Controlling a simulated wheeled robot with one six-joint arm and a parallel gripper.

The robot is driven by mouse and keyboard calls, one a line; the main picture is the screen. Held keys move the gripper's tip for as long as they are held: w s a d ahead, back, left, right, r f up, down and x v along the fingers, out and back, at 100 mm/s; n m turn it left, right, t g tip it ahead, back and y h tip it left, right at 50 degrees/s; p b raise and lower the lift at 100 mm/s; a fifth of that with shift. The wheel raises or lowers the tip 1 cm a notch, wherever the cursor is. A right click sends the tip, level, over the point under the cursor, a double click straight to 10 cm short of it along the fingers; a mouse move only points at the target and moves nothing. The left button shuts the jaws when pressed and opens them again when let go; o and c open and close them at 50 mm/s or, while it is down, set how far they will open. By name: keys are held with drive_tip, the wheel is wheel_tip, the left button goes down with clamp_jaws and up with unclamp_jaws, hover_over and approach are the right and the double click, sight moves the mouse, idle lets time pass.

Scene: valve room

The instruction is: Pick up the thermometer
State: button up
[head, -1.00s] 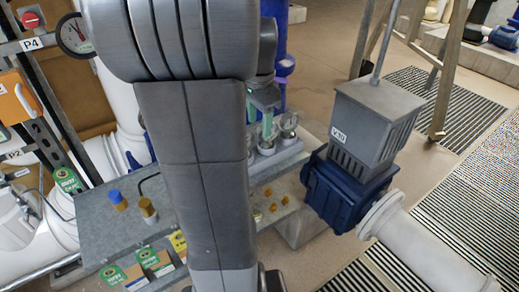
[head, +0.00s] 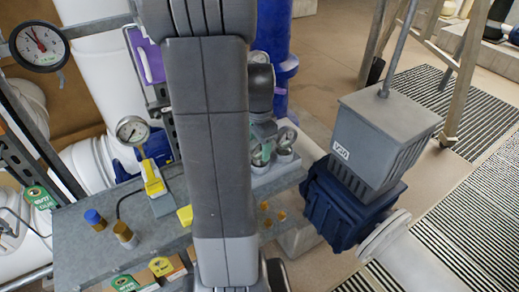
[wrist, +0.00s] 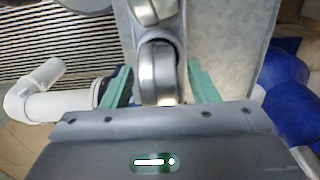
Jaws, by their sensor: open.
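Small round dial instruments with metal cases stand in a light grey holder (head: 275,178) on the bench; one white dial (head: 285,138) faces the head camera. I cannot read which is the thermometer. My gripper (head: 262,150) is low over this holder, beside that dial, partly hidden by my arm. In the wrist view my green fingers (wrist: 161,88) are open, one on each side of a silver, rounded metal instrument (wrist: 158,72), probably one of these dials seen edge-on. I cannot tell whether the fingers touch it. Its lower part is hidden by the gripper body.
A wall gauge (head: 38,45) and another gauge (head: 132,130) are at left. A grey actuator box (head: 375,140) on a blue valve stands close right.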

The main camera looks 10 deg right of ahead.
drive_tip(key=shift+f, duration=0.9)
drive_tip(key=shift+c, duration=0.4)
drive_tip(key=c, duration=0.9)
drive_tip(key=shift+r, duration=0.15)
wheel_tip(320, 180, up, 10)
drive_tip(key=shift+f, duration=0.1)
